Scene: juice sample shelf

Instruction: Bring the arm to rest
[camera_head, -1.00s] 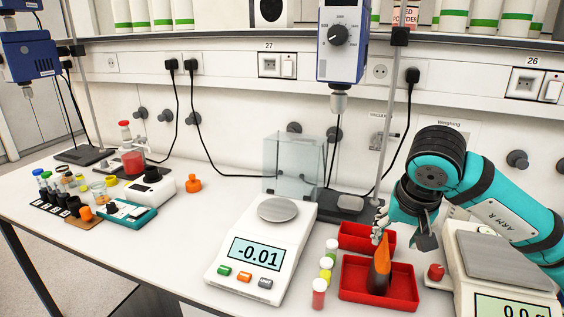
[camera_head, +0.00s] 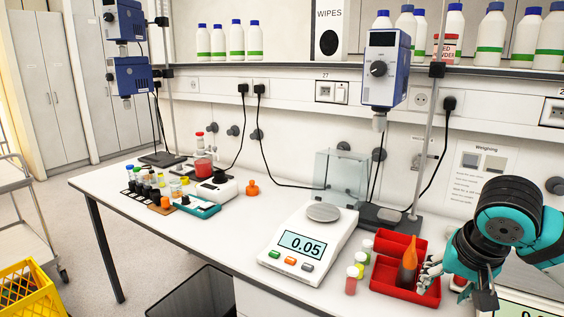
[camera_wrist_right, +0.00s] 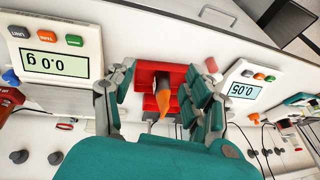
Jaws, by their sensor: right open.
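My right gripper (camera_head: 458,285) is open and empty in the head view, just right of the red tray (camera_head: 390,284). Its arm comes in from the right edge. Whether a finger touches the tray or bottle is hard to tell. My left gripper is not in view.
A balance (camera_head: 306,244) reading 0.05 stands left of the tray, with small capped vials (camera_head: 351,280) between. A second balance (camera_head: 530,303) is partly hidden behind my right arm. A stirrer (camera_head: 388,68) hangs above the back.

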